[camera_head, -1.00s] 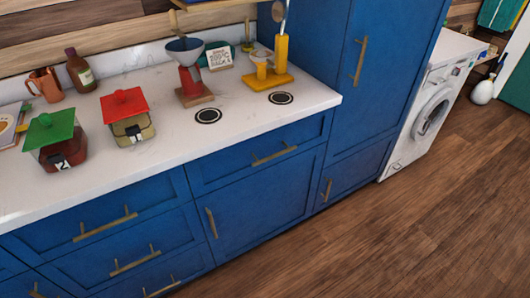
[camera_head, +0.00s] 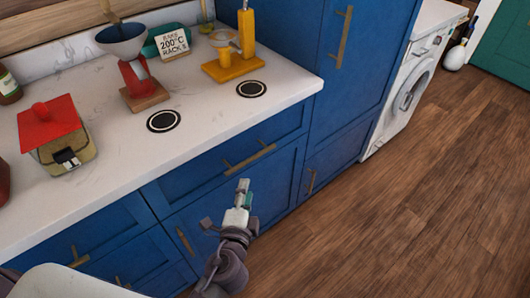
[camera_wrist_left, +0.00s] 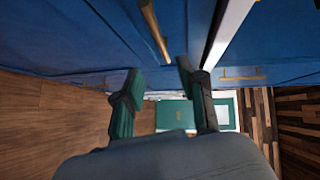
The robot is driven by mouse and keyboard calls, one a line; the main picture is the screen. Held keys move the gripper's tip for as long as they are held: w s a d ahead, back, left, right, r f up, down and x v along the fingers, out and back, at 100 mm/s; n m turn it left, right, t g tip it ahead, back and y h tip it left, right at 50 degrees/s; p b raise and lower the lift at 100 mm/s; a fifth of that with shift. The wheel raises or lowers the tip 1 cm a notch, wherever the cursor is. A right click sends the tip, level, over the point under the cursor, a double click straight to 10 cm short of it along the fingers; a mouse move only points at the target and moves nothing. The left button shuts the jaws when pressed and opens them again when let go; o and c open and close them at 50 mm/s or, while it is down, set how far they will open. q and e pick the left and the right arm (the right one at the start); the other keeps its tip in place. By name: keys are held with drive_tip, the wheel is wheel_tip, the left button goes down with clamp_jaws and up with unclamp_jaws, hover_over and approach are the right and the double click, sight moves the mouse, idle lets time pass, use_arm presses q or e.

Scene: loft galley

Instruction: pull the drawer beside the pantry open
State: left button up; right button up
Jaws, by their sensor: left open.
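The drawer (camera_head: 212,172) beside the pantry is the blue front under the white counter's right end, with a brass bar handle (camera_head: 250,158). Its front looks flush with the cabinet. The tall blue pantry (camera_head: 352,85) stands directly to its right. My left gripper (camera_head: 228,205) is open and empty, in front of the lower cabinet door, below and apart from the drawer handle in the picture. In the left wrist view its two fingers (camera_wrist_left: 158,88) are spread toward blue fronts. A brass bar (camera_wrist_left: 155,30) shows beyond them; I cannot tell which handle it is. My right gripper is not in view.
The counter (camera_head: 205,105) holds a red-lidded jar (camera_head: 58,140), a red stand with a funnel (camera_head: 137,80) and a yellow stand (camera_head: 235,65). A white washing machine (camera_head: 412,85) stands beyond the pantry. The wooden floor (camera_head: 400,220) at right is clear.

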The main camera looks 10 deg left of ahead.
sight(253, 157)
use_arm(q)
drive_tip(key=w, duration=0.4)
drive_tip(key=w+a+f+p, duration=0.1)
drive_tip(key=w, duration=0.8)
drive_tip(key=shift+a+f, duration=0.25)
drive_tip(key=shift+f, duration=0.15)
clamp_jaws()
